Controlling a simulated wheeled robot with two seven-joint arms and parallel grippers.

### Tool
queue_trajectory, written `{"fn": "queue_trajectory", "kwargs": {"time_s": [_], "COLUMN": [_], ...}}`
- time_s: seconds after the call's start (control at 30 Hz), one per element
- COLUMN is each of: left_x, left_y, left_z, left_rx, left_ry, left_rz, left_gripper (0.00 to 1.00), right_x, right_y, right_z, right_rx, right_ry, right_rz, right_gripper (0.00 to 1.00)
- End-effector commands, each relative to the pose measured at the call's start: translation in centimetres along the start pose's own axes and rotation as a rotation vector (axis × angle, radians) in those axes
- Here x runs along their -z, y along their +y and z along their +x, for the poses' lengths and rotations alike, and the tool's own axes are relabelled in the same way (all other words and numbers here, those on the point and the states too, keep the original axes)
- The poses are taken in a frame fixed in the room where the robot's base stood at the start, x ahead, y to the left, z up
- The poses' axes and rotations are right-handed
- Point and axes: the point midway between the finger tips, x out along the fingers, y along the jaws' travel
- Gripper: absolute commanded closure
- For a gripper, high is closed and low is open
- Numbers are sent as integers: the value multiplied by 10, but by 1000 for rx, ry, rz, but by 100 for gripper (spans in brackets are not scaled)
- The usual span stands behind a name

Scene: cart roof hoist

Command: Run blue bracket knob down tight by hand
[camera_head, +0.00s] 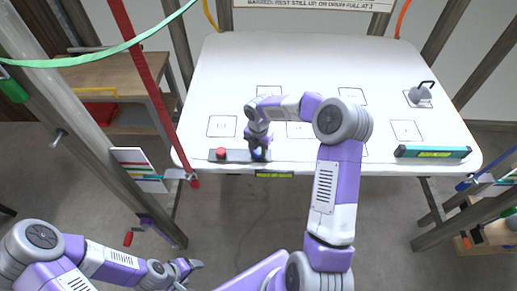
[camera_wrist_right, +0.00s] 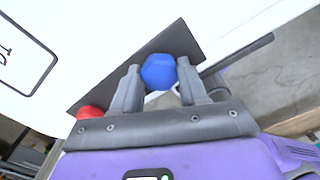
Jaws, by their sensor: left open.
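The blue bracket knob (camera_head: 258,154) sits at the right end of a dark flat bracket bar (camera_head: 236,156) on the near left edge of the white panel. In the right wrist view the blue knob (camera_wrist_right: 158,72) is faceted and lies between my fingertips, with no clear gap on either side. My right gripper (camera_head: 258,146) points down over it and is shut on it. A red knob (camera_head: 221,153) is at the bar's left end; it also shows in the right wrist view (camera_wrist_right: 90,112). My left gripper (camera_head: 192,271) is open and empty, low at the left, away from the panel.
The white panel (camera_head: 330,60) has several outlined rectangles. A teal level-like bar (camera_head: 432,152) lies at its near right, and a grey suction-cup-like piece (camera_head: 420,94) at its far right. A red strap (camera_head: 150,85) and grey post (camera_head: 75,125) stand left. A wooden workbench (camera_head: 125,80) is behind them.

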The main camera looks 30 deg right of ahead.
Motion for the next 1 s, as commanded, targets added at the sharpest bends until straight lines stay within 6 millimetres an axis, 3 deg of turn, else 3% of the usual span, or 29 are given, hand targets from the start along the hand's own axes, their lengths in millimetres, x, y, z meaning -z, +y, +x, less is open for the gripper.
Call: {"fn": "queue_trajectory", "kwargs": {"time_s": [0.03,0.1,0.47,1.0], "left_x": [0,0,0,1], "left_y": [0,0,-1,-5], "left_z": [0,0,2,12], "left_rx": [0,0,0,0], "left_ry": [0,0,0,0], "left_rz": [0,0,0,0], "left_gripper": [31,31,31,31], "right_x": [0,0,0,0], "right_y": [0,0,0,1], "right_z": [0,0,0,-1], "right_rx": [1,1,0,-1], "right_ry": [0,0,0,-2], "right_rz": [0,0,64,507], "right_gripper": [77,88,88,88]}}
